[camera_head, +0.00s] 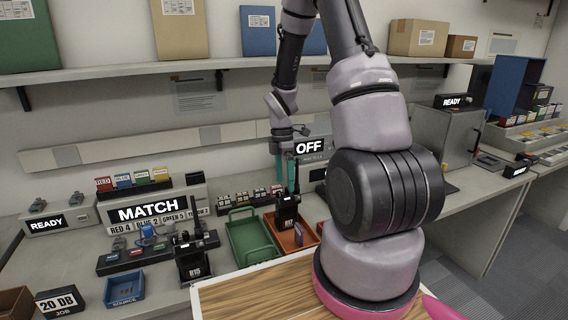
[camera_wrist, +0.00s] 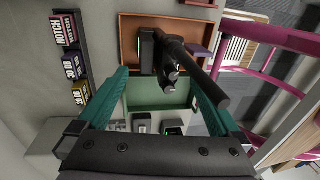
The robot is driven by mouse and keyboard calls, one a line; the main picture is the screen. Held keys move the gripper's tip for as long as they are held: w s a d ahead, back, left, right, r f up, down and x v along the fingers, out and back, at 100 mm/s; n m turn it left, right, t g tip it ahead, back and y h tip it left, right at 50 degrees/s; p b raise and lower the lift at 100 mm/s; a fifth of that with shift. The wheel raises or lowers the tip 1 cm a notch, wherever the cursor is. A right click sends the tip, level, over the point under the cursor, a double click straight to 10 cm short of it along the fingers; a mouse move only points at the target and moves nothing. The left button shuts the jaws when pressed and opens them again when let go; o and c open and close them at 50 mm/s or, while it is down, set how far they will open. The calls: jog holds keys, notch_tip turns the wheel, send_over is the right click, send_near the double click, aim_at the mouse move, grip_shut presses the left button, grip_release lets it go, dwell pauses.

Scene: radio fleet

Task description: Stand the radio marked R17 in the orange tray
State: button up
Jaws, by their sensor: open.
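The black radio marked R17 (camera_head: 287,213) stands about upright at the orange tray (camera_head: 306,238), near its left side by the green tray. In the wrist view the radio (camera_wrist: 147,45) shows from above within the orange tray (camera_wrist: 127,28), its thick antenna pointing up toward the camera. My gripper (camera_head: 285,172) is above the radio, its teal fingers open on either side of the antenna. In the wrist view my gripper (camera_wrist: 158,72) has a wide gap between its fingers, and neither visibly touches the radio. The radio's base is hidden by the tray wall in the head view.
The green tray (camera_head: 236,218) adjoins the orange one. The radio marked R15 (camera_head: 193,262) stands further left, near a blue SOURCE tray (camera_head: 107,292). An OFF display (camera_head: 310,147) is behind my gripper. A shelf (camera_head: 130,69) runs above the bench.

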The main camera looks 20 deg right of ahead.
jog(key=s+a+r+m+t, duration=0.2)
jog(key=r+m, duration=0.3)
jog(key=r, duration=0.7)
jog(key=s+a+r+m+t, duration=0.1)
jog(key=s+r+m+t, duration=0.3)
jog(key=r, duration=0.7)
jog(key=s+a+r+m+t+y, duration=0.1)
jog(key=s+a+r+m+t, duration=0.2)
jog(key=s+r+m, duration=0.7)
jog(key=s+m, duration=0.1)
jog(key=m, duration=0.2)
jog(key=shift+a+r+y, duration=0.35)
jog(key=shift+r+y, duration=0.05)
